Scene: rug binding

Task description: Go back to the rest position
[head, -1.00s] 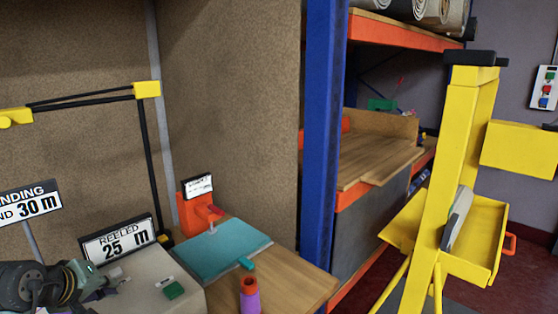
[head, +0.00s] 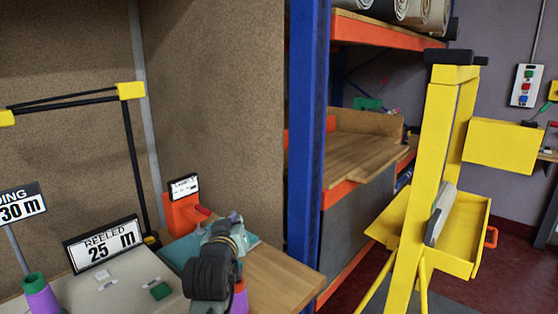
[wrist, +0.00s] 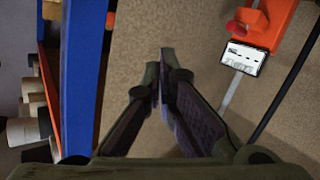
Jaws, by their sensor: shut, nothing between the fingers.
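My gripper (wrist: 160,72) is shut and empty in the wrist view, its two dark fingers converging in front of the brown carpet-like panel. In the head view, the end of my arm (head: 215,262) is over the wooden bench, in front of the teal pad (head: 176,252) and covering part of it. Its fingertips cannot be made out there. A purple spool (head: 240,298) stands partly hidden behind my arm.
An orange device (head: 182,212) with a label stands behind the pad. A "REELED 25 m" sign (head: 103,245) and a green-topped purple spool (head: 40,295) are at left. A blue rack post (head: 306,140) rises close right of the bench. A yellow stand (head: 430,180) is farther right.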

